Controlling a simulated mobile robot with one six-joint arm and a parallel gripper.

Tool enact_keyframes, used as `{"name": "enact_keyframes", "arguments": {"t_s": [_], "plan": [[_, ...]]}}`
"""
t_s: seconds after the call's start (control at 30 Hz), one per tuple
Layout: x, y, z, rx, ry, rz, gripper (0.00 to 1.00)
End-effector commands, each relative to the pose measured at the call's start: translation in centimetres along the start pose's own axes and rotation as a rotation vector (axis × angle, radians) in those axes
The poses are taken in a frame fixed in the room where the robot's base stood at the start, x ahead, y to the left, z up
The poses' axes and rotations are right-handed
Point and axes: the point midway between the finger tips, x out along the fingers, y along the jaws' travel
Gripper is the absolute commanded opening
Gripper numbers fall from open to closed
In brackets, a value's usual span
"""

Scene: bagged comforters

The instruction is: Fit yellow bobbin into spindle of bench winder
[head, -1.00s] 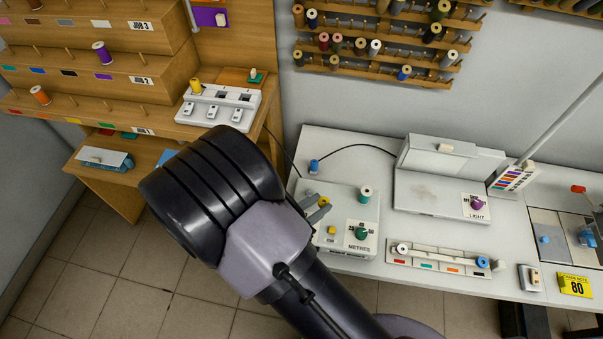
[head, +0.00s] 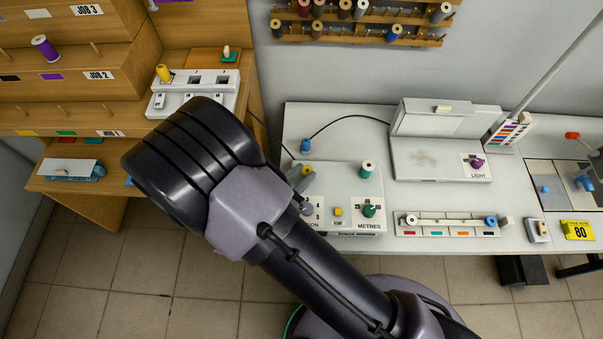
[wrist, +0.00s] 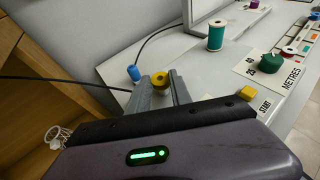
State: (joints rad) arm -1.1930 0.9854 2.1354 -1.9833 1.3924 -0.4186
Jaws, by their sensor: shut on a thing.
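The yellow bobbin (head: 306,170) is held between the fingertips of my gripper (head: 303,181), at the left part of the white bench winder (head: 338,178). In the wrist view, the yellow bobbin (wrist: 160,78) sits end-on between the two grey fingers of my gripper (wrist: 158,88). The winder carries a teal spool (head: 367,169), a green METRES dial (head: 369,210) and a yellow start button (head: 338,211). I cannot make out the spindle; bobbin and fingers cover that area. Whether the bobbin touches the winder cannot be told.
A blue piece (head: 305,146) with a black cable stands just behind the bobbin. A lamp unit (head: 440,158) and a rack with small spools (head: 447,224) lie right. Another yellow spool (head: 164,73) stands on a white unit at left. Wooden shelves (head: 60,70) fill the left.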

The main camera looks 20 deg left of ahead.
Motion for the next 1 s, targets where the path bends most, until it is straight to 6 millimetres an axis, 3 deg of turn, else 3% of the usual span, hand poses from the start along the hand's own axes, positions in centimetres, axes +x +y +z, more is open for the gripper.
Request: {"name": "enact_keyframes", "arguments": {"t_s": [0.2,0.23,0.33,0.63,0.73,1.0], "plan": [[0.2,0.0,-0.5,0.0,0.0,0.0,0.0],[0.2,0.0,-0.5,0.0,0.0,0.0,0.27],[0.2,0.0,-0.4,0.0,0.0,0.0,0.47],[0.1,0.0,-0.3,0.0,0.0,0.0,0.47],[-0.5,0.0,1.2,0.001,0.0,0.0,0.47],[-8.2,0.1,1.1,-0.002,0.001,0.006,0.47]]}}
